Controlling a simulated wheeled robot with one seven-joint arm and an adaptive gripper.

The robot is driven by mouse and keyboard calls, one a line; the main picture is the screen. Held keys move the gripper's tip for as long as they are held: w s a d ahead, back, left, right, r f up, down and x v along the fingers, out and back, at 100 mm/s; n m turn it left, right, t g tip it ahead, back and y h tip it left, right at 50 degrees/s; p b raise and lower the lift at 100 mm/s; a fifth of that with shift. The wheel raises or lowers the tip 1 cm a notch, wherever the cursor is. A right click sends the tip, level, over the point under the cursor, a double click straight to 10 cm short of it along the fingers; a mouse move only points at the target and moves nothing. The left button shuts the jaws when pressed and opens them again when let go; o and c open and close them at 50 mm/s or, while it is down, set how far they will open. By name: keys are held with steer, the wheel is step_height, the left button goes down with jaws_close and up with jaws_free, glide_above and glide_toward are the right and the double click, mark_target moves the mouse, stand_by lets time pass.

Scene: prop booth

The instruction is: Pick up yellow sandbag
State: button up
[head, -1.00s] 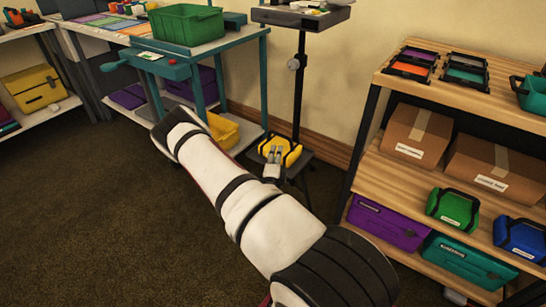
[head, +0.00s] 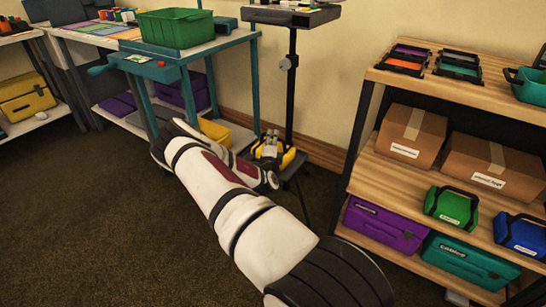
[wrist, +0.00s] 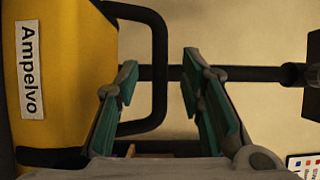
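The yellow sandbag (head: 289,157) with black trim sits low on a small dark stand beside the wooden shelf in the head view. In the wrist view the yellow sandbag (wrist: 75,80) fills the left side, with a white label reading "Ampelvo". Its black loop handle (wrist: 158,75) sticks out to the right. My gripper (wrist: 160,100) is open, with its green-padded fingers apart and the handle's bar showing between them. I cannot tell whether a finger touches the handle. In the head view my gripper (head: 269,143) is at the bag and covers part of it.
A dark pole stand (head: 291,90) rises right behind the bag. A teal cart (head: 256,85) with a green bin (head: 175,27) is to the left. The wooden shelf (head: 365,180) with boxes and colored bags is to the right. Open carpet lies in front.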

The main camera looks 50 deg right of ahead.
steer(key=shift+x, duration=1.1)
jaws_close()
steer(key=shift+r, duration=0.15)
